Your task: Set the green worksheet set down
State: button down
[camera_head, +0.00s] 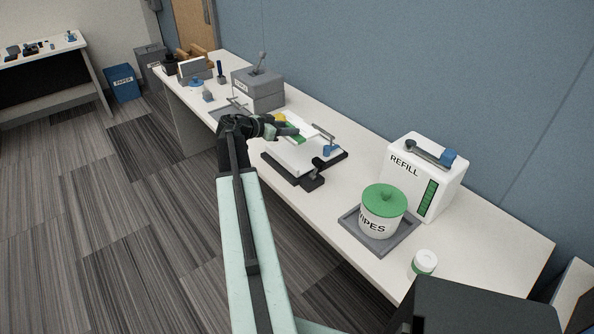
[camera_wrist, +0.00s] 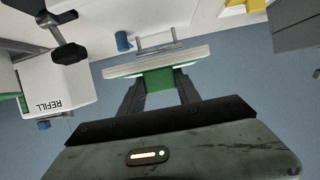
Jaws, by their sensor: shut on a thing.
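The green worksheet set (camera_head: 297,137) shows as a green piece with a white stack of sheets at my gripper's tip. In the wrist view its green part (camera_wrist: 158,82) sits between my two fingers, with the pale layered sheet edge (camera_wrist: 155,63) just beyond them. My gripper (camera_wrist: 160,92) is shut on it. In the head view my gripper (camera_head: 284,131) holds it over or close to the back left of a white board with black edges (camera_head: 297,160). I cannot tell whether the set touches the board.
A blue knob (camera_head: 331,151) and grey bar stand at the board's right. A grey box (camera_head: 258,90) stands behind left. A wipes tub (camera_head: 382,219) on a grey tray (camera_head: 399,240) and a white refill container (camera_head: 421,172) are to the right. A yellow thing (camera_head: 280,117) lies beside the set.

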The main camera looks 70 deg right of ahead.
aim_at(288, 158)
notch_tip(288, 158, down, 10)
jog(key=b, duration=1)
jog(key=shift+f, duration=0.1)
jog(key=shift+r, duration=0.25)
jog(key=shift+f, duration=0.2)
jog(key=c, duration=0.9)
grip_release()
jog(key=shift+o, duration=0.2)
jog(key=shift+r, duration=0.15)
